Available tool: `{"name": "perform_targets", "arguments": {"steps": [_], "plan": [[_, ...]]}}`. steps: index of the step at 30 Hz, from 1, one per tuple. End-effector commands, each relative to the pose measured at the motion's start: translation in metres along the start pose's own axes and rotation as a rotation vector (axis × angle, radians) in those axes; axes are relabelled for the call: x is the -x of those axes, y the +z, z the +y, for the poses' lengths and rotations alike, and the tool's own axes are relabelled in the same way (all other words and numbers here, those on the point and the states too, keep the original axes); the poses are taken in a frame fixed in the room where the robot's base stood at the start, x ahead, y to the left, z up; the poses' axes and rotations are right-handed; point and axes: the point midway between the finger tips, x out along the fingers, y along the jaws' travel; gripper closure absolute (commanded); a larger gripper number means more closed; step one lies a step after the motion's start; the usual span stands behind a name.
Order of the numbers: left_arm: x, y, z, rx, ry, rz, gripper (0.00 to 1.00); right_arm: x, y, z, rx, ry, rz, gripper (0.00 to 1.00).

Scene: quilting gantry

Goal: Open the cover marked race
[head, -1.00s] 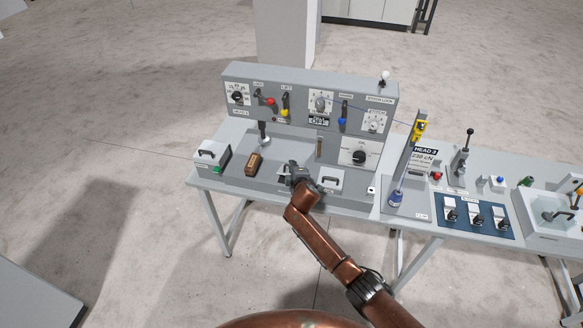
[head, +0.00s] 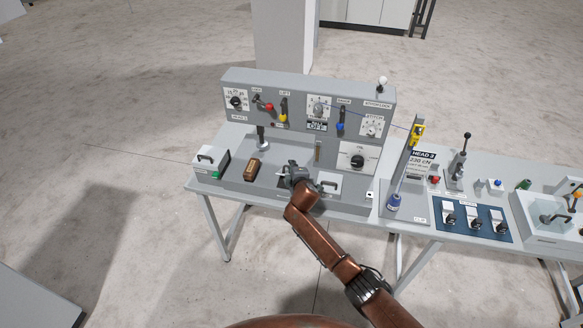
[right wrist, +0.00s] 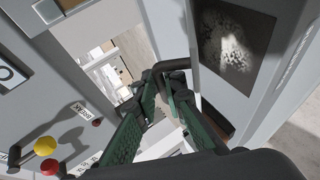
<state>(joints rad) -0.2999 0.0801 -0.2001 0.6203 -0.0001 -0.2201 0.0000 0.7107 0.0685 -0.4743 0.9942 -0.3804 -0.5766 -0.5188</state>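My right gripper (head: 293,172) is low over the front of the grey console, at a small pale cover (head: 281,169) left of another handled cover. My gripper hides most of this cover, and I cannot read its label. In the right wrist view the green fingers (right wrist: 163,90) are close together at a black handle (right wrist: 168,66) and appear shut on it. Beside them in that view a grey panel frames a dark square (right wrist: 235,45) with a speckled pale patch. My left gripper is not in view.
A closed cover with a black handle (head: 329,181) stands just right of my gripper. Another handled cover (head: 206,157) is at the left end. A brown block (head: 252,169) lies left of my gripper. Levers and dials line the upright panel (head: 300,101) behind.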

Motion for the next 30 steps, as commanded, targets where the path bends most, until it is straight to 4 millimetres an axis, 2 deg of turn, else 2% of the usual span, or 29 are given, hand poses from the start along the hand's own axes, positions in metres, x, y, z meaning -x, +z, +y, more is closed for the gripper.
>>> {"name": "perform_targets", "arguments": {"steps": [10, 14, 20, 30], "plan": [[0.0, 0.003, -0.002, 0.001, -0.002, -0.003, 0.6, 0.001, 0.0, -0.001, -0.001, -0.001, 0.0, 0.85], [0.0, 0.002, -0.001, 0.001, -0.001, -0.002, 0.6, 0.007, 0.0, -0.001, -0.002, 0.0, 0.0, 0.85], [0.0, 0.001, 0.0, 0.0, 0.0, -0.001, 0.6, 0.032, 0.001, -0.002, -0.001, -0.001, 0.001, 0.85], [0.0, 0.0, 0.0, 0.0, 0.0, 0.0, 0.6, 0.09, 0.0, -0.001, -0.001, -0.001, 0.001, 0.85]]}}
